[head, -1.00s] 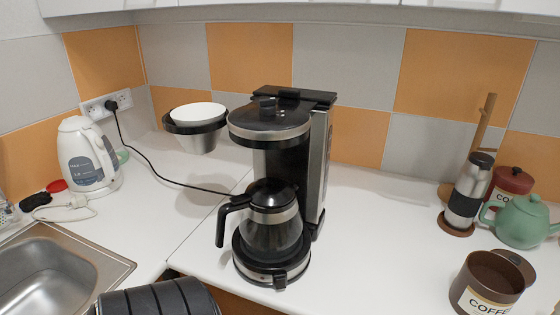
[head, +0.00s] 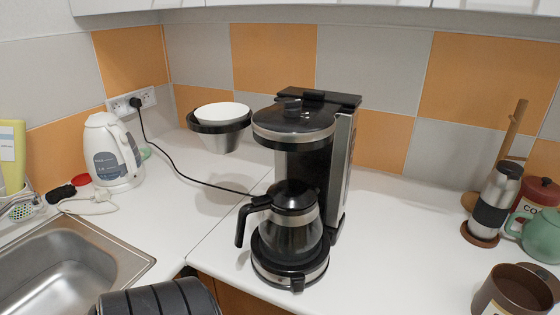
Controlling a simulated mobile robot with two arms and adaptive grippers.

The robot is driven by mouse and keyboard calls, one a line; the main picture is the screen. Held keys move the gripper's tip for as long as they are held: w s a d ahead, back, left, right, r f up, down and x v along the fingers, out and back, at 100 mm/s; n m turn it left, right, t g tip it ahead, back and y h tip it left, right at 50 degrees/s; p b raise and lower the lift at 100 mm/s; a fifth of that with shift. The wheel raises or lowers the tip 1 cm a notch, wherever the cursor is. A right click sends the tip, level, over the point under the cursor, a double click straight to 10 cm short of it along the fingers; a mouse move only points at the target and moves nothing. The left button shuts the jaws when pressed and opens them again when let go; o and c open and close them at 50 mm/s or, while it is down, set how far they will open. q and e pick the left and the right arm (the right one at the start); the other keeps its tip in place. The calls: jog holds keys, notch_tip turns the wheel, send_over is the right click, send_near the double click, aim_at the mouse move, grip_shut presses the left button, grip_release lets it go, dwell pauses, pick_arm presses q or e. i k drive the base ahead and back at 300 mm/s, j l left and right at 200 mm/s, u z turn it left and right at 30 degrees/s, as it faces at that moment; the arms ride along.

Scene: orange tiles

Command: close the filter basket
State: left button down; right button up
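The filter basket (head: 220,126) is a silver cone with a black rim and a white paper filter (head: 222,111) in it. It is swung out to the left of the coffee maker (head: 343,170), clear of the space under the lid (head: 293,118). The glass carafe (head: 291,233) with a black handle stands on the coffee maker's base plate. Neither gripper shows in the head view. A black ribbed part at the bottom edge, left of centre, looks like part of my own arm.
A white kettle (head: 113,150) stands at the left by the socket, and a black cord crosses the counter to the coffee maker. A metal sink (head: 62,268) is at lower left. At right are a steel flask (head: 494,202), a green teapot (head: 543,235) and a brown coffee tin (head: 514,291).

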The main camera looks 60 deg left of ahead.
aim_at(226, 139)
jog(key=u, duration=0.4)
jog(key=j+u, duration=0.1)
jog(key=u, duration=0.7)
jog(key=j+u, duration=0.1)
jog(key=u, duration=0.25)
jog(key=k+l, duration=0.05)
